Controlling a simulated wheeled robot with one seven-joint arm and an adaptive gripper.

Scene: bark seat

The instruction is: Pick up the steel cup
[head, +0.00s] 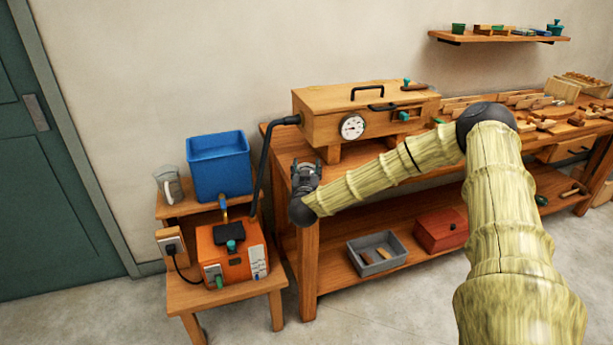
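A grey, shiny jug-like cup (168,184) with a pale handle stands upright at the back left of the small wooden stand, left of the blue bin. It is the only thing in view that could be the steel cup; I cannot tell its material for sure. My gripper (306,165) is at the left end of the workbench, well to the right of the cup and apart from it. Its two dark fingertips look spread, with nothing seen between them.
A blue bin (219,166) stands right beside the cup. An orange machine (232,255) with a black hose sits on the stand's lower front. A wooden box with a gauge (352,126) stands on the workbench (283,155). A grey tray (377,254) and red box (441,231) lie below.

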